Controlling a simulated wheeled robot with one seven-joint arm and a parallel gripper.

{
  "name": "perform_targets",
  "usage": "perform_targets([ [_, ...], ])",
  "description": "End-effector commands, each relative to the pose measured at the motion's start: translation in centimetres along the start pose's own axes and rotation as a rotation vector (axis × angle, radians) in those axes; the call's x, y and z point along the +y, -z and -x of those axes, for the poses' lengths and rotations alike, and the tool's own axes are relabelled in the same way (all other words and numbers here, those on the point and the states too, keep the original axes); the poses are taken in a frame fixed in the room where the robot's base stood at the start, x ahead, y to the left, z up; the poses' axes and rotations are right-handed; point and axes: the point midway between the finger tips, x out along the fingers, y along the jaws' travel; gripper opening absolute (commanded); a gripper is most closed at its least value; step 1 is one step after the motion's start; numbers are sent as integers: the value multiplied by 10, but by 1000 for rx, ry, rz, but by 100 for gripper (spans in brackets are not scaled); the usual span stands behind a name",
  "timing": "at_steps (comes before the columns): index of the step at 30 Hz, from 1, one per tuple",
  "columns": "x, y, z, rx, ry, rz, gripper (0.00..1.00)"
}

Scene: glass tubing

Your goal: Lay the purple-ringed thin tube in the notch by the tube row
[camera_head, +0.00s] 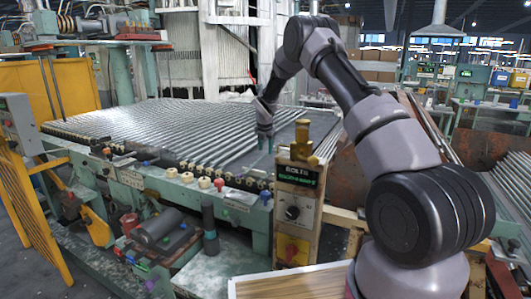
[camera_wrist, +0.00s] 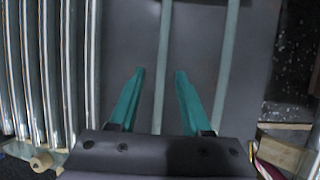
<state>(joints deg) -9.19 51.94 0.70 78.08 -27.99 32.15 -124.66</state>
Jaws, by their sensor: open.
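The tube row (camera_head: 170,130) lies side by side across the machine bed; its shiny tubes (camera_wrist: 38,70) fill the left of the wrist view. My gripper (camera_head: 265,145) points down at the row's right end. In the wrist view, my gripper (camera_wrist: 158,75) has its two green fingers spread apart. A thin pale strip (camera_wrist: 163,50), perhaps a tube, runs lengthwise between the fingers over a dark grey surface, with gaps on both sides. A similar strip (camera_wrist: 229,55) lies to the right. I see no purple ring in either view, and I cannot make out the notch.
A control box (camera_head: 295,205) with a knob and a red switch stands in front of the bed, with a brass-coloured part (camera_head: 302,140) on top. Rollers (camera_head: 188,178) line the bed's front edge. A wooden block (camera_wrist: 282,150) shows at lower right in the wrist view.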

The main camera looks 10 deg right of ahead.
Motion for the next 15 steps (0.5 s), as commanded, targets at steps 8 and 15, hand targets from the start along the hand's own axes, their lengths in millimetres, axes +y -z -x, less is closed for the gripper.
perform_targets([
  [8,0,-1,64,-2,-1,-2,48],
  [15,0,0,96,0,0,-1,48],
])
